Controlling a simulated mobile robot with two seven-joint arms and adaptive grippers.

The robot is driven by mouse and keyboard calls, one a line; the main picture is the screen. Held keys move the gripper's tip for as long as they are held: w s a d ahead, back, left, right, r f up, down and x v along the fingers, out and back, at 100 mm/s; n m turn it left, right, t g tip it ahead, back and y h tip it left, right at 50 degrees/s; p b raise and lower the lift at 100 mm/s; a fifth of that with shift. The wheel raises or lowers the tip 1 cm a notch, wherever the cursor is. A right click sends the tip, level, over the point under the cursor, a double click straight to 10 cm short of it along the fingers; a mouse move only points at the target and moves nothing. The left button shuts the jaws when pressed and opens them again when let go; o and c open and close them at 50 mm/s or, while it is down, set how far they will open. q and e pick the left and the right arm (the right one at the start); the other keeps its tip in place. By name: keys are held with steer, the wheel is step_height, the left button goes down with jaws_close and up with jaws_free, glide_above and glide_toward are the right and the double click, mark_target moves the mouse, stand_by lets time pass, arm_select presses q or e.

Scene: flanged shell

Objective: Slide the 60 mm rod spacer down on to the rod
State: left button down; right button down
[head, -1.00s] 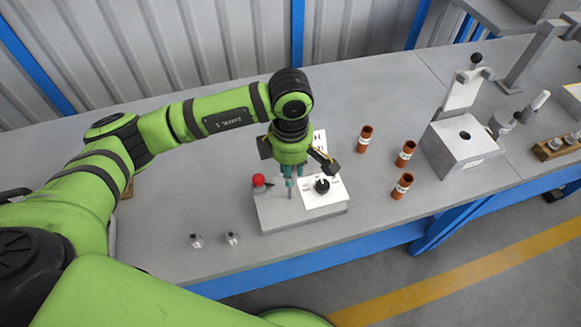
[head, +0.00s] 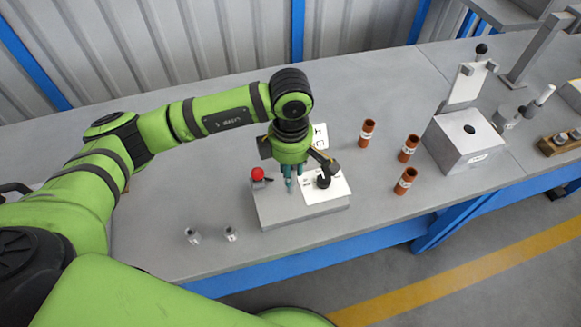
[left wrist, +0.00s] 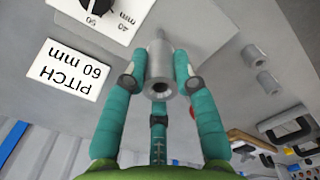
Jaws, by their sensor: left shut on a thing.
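My left gripper (head: 290,184) points down over the grey fixture block (head: 275,215). Its teal fingers are shut on a metal spacer, the 60 mm rod spacer (left wrist: 158,68), whose open end faces the palm in the left wrist view. The thin rod (left wrist: 160,33) shows just beyond the spacer's far end, in line with it. I cannot tell whether the rod has entered the bore. In the head view the fingers hide most of the spacer and rod. My right gripper is not in view.
The block carries a red knob (head: 258,174) and a black dial (head: 323,181) close to the fingers. Two loose spacers (head: 192,236) (head: 230,233) stand at the bench front. Several orange tubes (head: 409,148) and a grey holed block (head: 466,143) stand to the right.

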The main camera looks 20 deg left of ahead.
arm_select(q)
steer(key=shift+f+b, duration=2.35)
steer(key=shift+f, duration=0.1)
steer(key=c, duration=0.9)
jaws_free()
step_height(320, 180, up, 12)
